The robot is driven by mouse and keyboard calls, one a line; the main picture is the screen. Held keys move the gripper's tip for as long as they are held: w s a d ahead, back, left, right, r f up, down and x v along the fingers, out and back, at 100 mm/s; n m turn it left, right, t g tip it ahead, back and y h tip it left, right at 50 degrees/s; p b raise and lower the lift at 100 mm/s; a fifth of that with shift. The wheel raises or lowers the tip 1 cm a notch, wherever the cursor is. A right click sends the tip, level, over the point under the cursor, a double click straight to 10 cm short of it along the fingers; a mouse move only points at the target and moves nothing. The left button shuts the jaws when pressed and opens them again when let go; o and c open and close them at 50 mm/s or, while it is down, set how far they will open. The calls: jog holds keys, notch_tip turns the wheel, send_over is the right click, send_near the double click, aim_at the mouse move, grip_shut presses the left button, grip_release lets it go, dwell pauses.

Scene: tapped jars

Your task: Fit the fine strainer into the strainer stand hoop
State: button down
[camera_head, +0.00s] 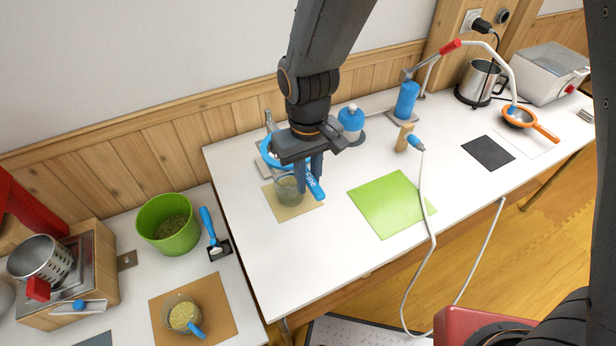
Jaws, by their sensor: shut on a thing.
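The fine strainer has a blue handle (316,188) lettered "FINE". My gripper (309,181) is shut on this handle above the white table. A blue rim (265,157), which looks like the strainer's, shows left of my gripper; my gripper hides part of it. The strainer stand (269,122) has a grey post behind this rim and a flat base near the wall. The rim overlaps the hoop's place in the picture. The hoop itself is hidden, so I cannot tell whether the strainer sits in it or is above it.
A glass jar (287,191) stands on a tan mat (295,212) just below my gripper. A blue-topped bottle (351,122) is close on the right. The green mat (390,204) is bare.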

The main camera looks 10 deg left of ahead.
dwell(0.4)
jog(key=c, duration=1.6)
grip_release()
jog(key=shift+o, duration=0.2)
jog(key=shift+r, duration=0.1)
jog(key=shift+r+b, duration=0.95)
jog(key=shift+r, duration=2.9)
